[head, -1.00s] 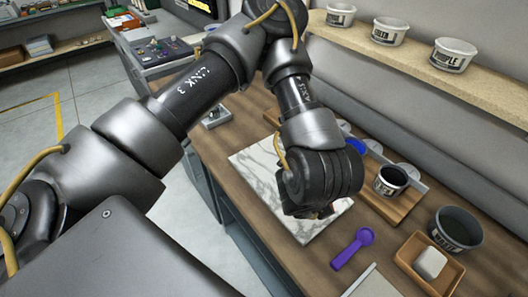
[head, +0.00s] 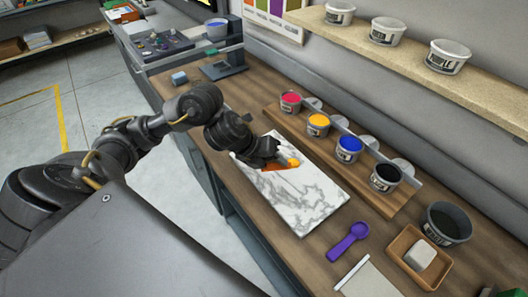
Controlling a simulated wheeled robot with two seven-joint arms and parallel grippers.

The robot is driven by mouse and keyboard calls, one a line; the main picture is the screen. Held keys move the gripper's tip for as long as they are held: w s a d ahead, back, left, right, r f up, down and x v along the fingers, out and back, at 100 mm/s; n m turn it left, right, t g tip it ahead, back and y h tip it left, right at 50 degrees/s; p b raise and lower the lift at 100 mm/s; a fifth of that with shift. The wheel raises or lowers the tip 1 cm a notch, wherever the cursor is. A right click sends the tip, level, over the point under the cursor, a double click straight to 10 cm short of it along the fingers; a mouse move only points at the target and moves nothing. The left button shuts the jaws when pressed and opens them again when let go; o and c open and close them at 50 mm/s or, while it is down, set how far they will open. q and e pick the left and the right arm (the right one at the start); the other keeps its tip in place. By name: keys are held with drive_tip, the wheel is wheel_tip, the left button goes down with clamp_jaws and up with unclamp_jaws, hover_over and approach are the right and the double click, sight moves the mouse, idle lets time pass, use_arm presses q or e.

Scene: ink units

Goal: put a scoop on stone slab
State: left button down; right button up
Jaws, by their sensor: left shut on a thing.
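The white, grey-veined stone slab (head: 305,205) lies on the wooden bench. My left gripper (head: 268,158) is over the slab's far left end, shut on an orange thing (head: 290,163) that shows beside its fingers. The gripper hides part of that thing, so I cannot tell its full shape or whether it touches the slab. A purple scoop (head: 348,243) lies on the bench to the right of the slab, apart from the gripper. My right gripper is not in view.
A wooden rack holds tubs of red (head: 290,103), yellow (head: 318,125), blue (head: 348,150) and black ink (head: 385,178). A dark bucket (head: 447,223) and a wooden tray (head: 401,246) with a white block stand at the right. Tubs line the shelf (head: 480,70) above.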

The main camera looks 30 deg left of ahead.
use_arm(q)
drive_tip(key=a, duration=0.3)
drive_tip(key=shift+a+r+m, duration=0.1)
drive_tip(key=shift+a+m, duration=0.2)
drive_tip(key=shift+a, duration=0.05)
drive_tip(key=f+b, duration=0.1)
drive_tip(key=f, duration=0.1)
drive_tip(key=w+f+b, duration=0.1)
drive_tip(key=f+b, duration=0.1)
drive_tip(key=w+f+b, duration=0.1)
drive_tip(key=f+b, duration=0.1)
drive_tip(key=shift+w+d, duration=0.1)
drive_tip(key=shift+d, duration=0.3)
drive_tip(key=shift+f+b, duration=1)
drive_tip(key=shift+f, duration=0.05)
idle(1.8)
